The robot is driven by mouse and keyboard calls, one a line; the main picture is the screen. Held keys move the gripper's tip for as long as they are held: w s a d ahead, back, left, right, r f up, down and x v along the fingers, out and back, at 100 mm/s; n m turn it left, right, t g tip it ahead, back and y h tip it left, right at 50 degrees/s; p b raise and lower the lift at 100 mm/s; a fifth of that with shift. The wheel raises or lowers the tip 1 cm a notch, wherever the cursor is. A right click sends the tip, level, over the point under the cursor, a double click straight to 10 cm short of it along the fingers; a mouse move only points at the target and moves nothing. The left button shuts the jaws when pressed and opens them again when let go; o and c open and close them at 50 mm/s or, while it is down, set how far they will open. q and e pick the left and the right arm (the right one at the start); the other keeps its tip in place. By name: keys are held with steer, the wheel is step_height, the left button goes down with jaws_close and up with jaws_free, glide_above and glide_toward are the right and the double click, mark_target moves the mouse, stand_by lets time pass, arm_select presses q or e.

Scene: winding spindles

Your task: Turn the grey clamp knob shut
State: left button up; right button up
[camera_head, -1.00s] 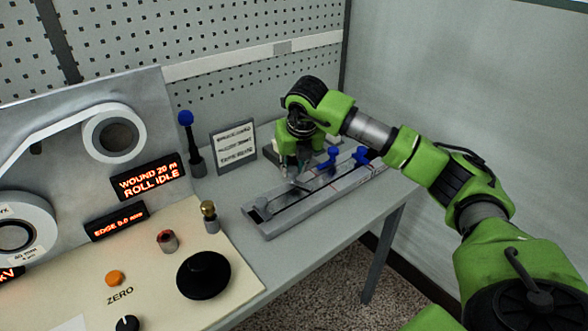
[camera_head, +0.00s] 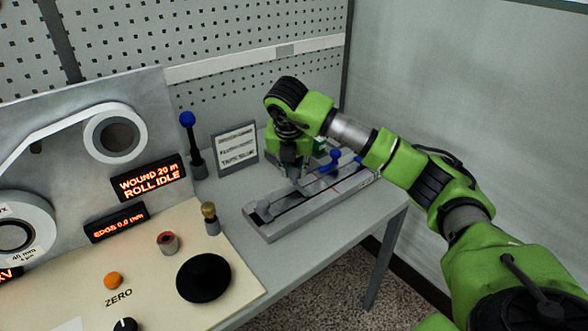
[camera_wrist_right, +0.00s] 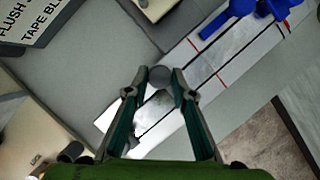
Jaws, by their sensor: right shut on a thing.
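A round grey knob (camera_wrist_right: 160,76) sits on the long grey rail fixture (camera_wrist_right: 205,75) in the right wrist view. My right gripper (camera_wrist_right: 158,82) is shut on this knob, one fingertip on each side of it. In the head view my right gripper (camera_head: 291,178) reaches down onto the rail fixture (camera_head: 300,212), and its fingers hide most of the knob. My left gripper is not in view.
Blue handles (camera_head: 332,160) stand on the rail to the right of the gripper. A small sign (camera_head: 236,149) and a blue-topped lever (camera_head: 190,130) stand to the left. A cream control panel (camera_head: 140,265) with a black knob (camera_head: 204,278) is nearer.

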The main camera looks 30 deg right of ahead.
steer(key=o, duration=1.1)
steer(key=shift+c, duration=0.2)
steer(key=v, duration=1.2)
